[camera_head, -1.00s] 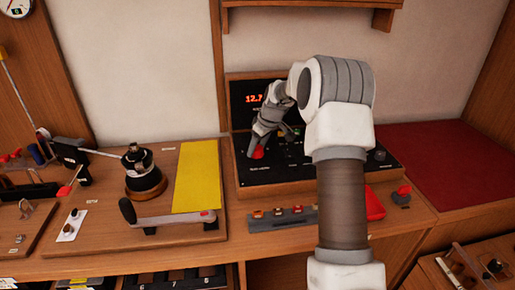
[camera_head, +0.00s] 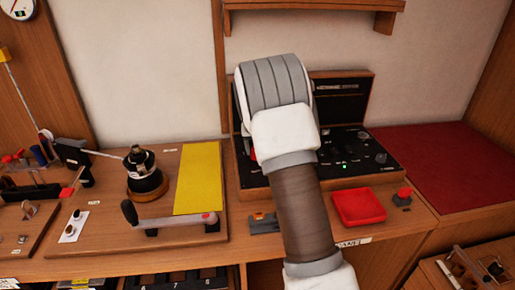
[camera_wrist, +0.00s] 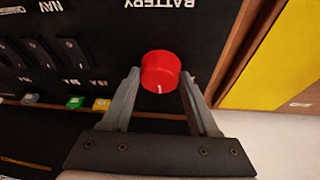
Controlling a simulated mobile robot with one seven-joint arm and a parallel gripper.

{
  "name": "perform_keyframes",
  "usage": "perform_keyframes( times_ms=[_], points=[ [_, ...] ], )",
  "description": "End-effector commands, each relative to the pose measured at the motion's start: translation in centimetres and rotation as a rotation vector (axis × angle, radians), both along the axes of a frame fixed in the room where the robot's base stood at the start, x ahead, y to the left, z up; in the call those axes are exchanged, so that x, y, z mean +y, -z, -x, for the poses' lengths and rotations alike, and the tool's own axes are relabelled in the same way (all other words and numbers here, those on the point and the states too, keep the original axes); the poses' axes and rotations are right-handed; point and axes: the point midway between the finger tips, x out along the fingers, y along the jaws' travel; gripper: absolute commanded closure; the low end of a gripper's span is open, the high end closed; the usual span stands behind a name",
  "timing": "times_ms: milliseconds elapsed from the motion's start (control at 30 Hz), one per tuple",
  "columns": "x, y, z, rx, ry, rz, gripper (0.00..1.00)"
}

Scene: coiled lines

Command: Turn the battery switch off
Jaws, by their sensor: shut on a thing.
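The battery switch is a round red knob (camera_wrist: 161,68) on a black panel (camera_wrist: 105,22), under an upside-down BATTERY label in the wrist view. A white mark on the knob faces my gripper. My gripper (camera_wrist: 160,77) has one finger on each side of the knob and is shut on it. In the head view my arm covers the gripper and most of the panel's left part; a sliver of red shows beside the arm. The panel's right part (camera_head: 375,172) is visible, with dark knobs and a small green light.
Dark rocker switches (camera_wrist: 72,52) and coloured buttons (camera_wrist: 75,102) sit close to the knob. A red tray (camera_head: 358,208) and a red-topped control (camera_head: 404,193) stand in front of the panel. A winch (camera_head: 145,180) and a yellow sheet (camera_head: 198,178) are at left.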

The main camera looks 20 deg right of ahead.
Motion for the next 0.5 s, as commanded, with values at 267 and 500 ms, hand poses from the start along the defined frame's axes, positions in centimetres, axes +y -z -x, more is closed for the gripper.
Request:
perform_keyframes(
  times_ms=[267,500],
  points=[
    [0.05,0.01,0.0,0.002,0.067,0.0,0.95],
    [0.01,0.05,0.03,0.003,0.076,0.0,0.95]
  ],
)
